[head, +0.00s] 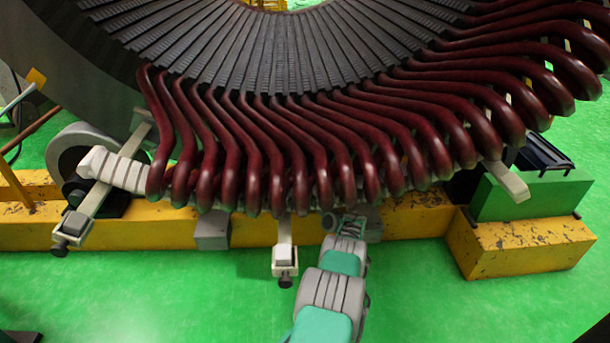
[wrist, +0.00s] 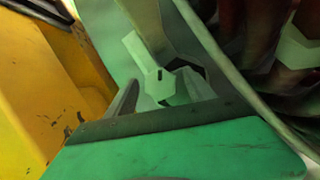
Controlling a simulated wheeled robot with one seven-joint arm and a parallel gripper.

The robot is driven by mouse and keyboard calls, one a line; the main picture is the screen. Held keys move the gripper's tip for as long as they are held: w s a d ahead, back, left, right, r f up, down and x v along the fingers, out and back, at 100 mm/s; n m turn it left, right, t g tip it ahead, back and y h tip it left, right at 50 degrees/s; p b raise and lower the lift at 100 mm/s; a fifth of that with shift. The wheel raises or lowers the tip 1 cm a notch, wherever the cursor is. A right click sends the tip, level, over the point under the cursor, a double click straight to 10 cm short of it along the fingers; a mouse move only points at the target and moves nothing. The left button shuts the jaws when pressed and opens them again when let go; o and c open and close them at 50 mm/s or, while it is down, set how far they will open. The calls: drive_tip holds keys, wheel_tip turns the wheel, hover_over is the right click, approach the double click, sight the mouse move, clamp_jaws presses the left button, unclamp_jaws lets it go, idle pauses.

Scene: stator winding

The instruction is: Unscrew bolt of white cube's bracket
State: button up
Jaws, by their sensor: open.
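A pale bracket (head: 284,237) hangs under the middle of the red coils in the head view. It carries a small white cube (head: 284,254), with a dark bolt (head: 285,281) at its lower end. The wrist view shows a pale hexagonal part (wrist: 158,85) that I cannot identify surely.
The stator with its dark red coils (head: 300,150) overhangs the area. A yellow beam (head: 130,232) runs behind the brackets. A green box (head: 530,195) and another pale bracket (head: 508,181) are at the right. The green floor (head: 170,295) in front is clear.

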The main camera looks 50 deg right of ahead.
drive_tip(key=shift+s, duration=0.1)
drive_tip(key=p+v, duration=0.3)
drive_tip(key=v, duration=0.4)
drive_tip(key=shift+s+a+p, duration=0.2)
drive_tip(key=shift+s+p, duration=0.1)
drive_tip(key=shift+p, duration=0.05)
